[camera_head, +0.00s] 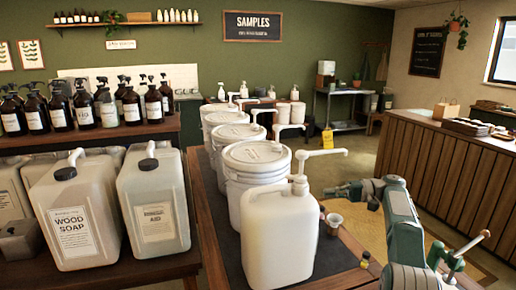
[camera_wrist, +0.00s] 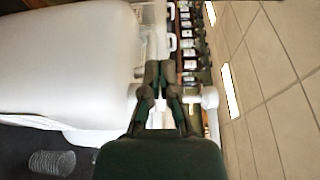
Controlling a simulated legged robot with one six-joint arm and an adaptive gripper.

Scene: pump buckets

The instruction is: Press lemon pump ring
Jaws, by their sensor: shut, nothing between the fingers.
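A white jug (camera_head: 280,235) stands nearest on the dark mat, with a white pump (camera_head: 300,170) whose spout points right. No lemon label is readable, so I cannot tell which pump is the lemon one. My gripper (camera_head: 335,191) is shut and empty, right of this pump and below its spout. In the wrist view, which is turned sideways, my gripper (camera_wrist: 165,70) shows its fingers together in front of a white pump (camera_wrist: 209,97), partly hiding its stem. The pale body of a container (camera_wrist: 70,60) fills the left side there. Whether the fingers touch the pump, I cannot tell.
Several white lidded buckets with pumps (camera_head: 258,157) stand in a row behind the jug. Two large jugs (camera_head: 75,215) and brown bottles (camera_head: 84,105) are at left. Floor at right is free.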

